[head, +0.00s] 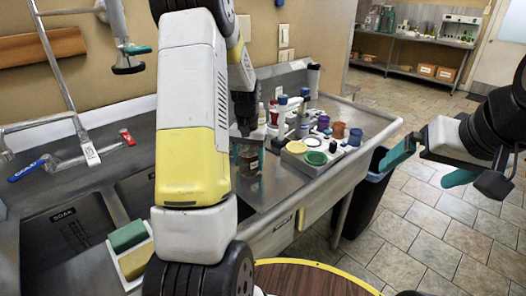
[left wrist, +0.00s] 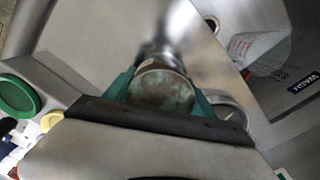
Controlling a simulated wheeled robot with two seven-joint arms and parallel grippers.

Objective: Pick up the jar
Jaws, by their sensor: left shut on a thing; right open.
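The jar (head: 248,161) stands on the metal counter in the head view, small and brownish with a glassy look. In the left wrist view the jar's round, mottled lid (left wrist: 162,92) sits between the green fingers. My left gripper (head: 246,138) is above the jar in the head view, with its fingers shut around it near the top. The left arm hides part of the jar's surroundings. I cannot tell whether the jar touches the counter. My right gripper (head: 428,163) is open and empty over the floor at the right.
A tray of colored lids and cups (head: 312,160) stands right of the jar, with several bottles behind it. A sink with a sponge holder (head: 132,262) lies left. A dark bin (head: 368,190) stands on the floor beyond the counter's right end.

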